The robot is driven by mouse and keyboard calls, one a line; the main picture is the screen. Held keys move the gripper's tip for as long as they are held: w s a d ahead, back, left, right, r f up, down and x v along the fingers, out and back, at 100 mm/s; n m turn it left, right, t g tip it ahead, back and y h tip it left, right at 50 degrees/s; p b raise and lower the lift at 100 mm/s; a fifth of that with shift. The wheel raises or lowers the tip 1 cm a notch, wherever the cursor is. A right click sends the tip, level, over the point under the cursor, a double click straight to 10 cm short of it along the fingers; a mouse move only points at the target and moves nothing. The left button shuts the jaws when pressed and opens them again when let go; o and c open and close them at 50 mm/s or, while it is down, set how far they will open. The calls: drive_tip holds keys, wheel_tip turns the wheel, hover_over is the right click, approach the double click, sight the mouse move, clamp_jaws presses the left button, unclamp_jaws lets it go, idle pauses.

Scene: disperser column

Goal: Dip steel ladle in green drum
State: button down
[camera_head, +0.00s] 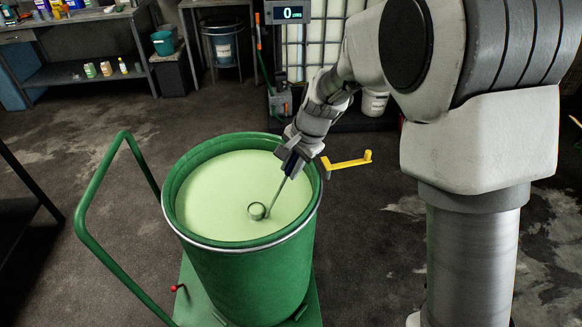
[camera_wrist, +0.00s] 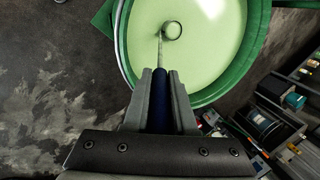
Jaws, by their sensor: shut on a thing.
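The green drum (camera_head: 250,275) stands open in the middle of the head view, filled near the rim with pale green liquid (camera_head: 225,195). The steel ladle (camera_head: 258,211) has its round bowl at the liquid's surface, right of the drum's centre. Whether the bowl is below the surface I cannot tell. My gripper (camera_head: 292,160) is above the drum's right rim, shut on the ladle's dark blue handle. In the wrist view my gripper (camera_wrist: 161,95) holds the handle between its fingers, with the ladle bowl (camera_wrist: 172,30) over the liquid and the drum rim (camera_wrist: 122,50) around it.
The drum stands on a green cart with a tall handle (camera_head: 97,180) at left. A yellow crank (camera_head: 347,162) juts out right of the drum. Behind are a scale display (camera_head: 288,12), a white caged tank (camera_head: 325,40) and a workbench (camera_head: 85,70).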

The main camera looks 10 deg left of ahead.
wheel_tip(320, 180, up, 16)
drive_tip(key=p, duration=1.2)
drive_tip(key=shift+r+p, duration=0.2)
drive_tip(key=shift+p, duration=0.1)
idle(1.2)
idle(0.4)
